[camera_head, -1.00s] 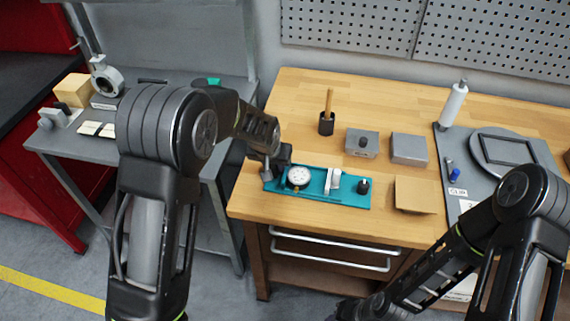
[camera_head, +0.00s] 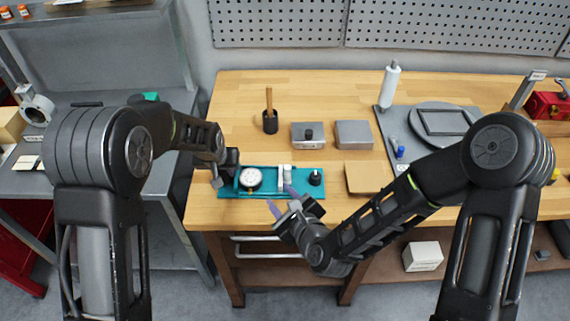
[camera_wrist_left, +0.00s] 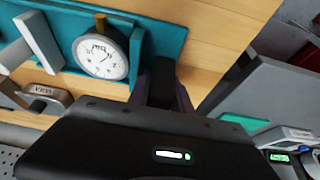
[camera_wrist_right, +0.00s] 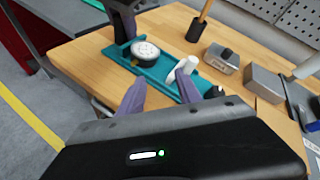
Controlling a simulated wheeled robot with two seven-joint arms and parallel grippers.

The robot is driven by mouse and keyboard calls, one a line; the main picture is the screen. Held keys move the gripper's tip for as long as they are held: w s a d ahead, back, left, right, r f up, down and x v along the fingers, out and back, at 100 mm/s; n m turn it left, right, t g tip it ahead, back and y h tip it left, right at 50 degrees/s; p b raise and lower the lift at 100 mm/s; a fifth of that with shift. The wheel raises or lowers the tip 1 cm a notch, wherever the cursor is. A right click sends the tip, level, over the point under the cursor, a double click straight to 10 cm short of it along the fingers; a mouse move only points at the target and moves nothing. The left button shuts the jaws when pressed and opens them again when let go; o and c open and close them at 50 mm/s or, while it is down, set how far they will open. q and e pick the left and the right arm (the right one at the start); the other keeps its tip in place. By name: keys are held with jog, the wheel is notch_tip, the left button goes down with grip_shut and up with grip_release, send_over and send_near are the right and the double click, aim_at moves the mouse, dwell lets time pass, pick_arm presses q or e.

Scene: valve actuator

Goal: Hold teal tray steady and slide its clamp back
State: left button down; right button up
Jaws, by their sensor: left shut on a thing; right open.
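The teal tray (camera_head: 268,186) lies near the front edge of the wooden bench. It carries a round dial gauge (camera_head: 250,178), a light grey clamp (camera_head: 287,176) and a black knob (camera_head: 315,177). My left gripper (camera_head: 222,172) is shut on the tray's left end; in the left wrist view its fingers (camera_wrist_left: 165,85) meet the tray beside the gauge. My right gripper (camera_head: 282,199) is open and empty at the tray's front side, close to the clamp. In the right wrist view its purple fingers (camera_wrist_right: 133,95) point toward the tray, and the clamp (camera_wrist_right: 182,68) stands beyond them.
Behind the tray are a black holder with a wooden handle (camera_head: 270,121) and two grey blocks (camera_head: 353,133). A cardboard-coloured plate (camera_head: 368,177) lies to the right. A grey mat with a round plate (camera_head: 445,121) fills the bench farther right.

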aim_at(286, 165)
jog(key=d+m, duration=0.1)
jog(key=m, duration=0.1)
jog(key=w+d+r+m+h, duration=0.1)
jog(key=m, duration=0.2)
jog(key=w+d+r+m+t+h, duration=0.1)
jog(key=m, duration=0.1)
jog(key=shift+w+d+m, duration=0.2)
jog(key=shift+d+m, duration=0.15)
jog(key=shift+m, duration=0.05)
jog(key=x, duration=1.2)
jog(key=shift+d, duration=0.1)
jog(key=c, duration=0.9)
jog(key=shift+d, duration=0.1)
jog(key=shift+w+d, duration=0.1)
jog(key=shift+d, duration=0.05)
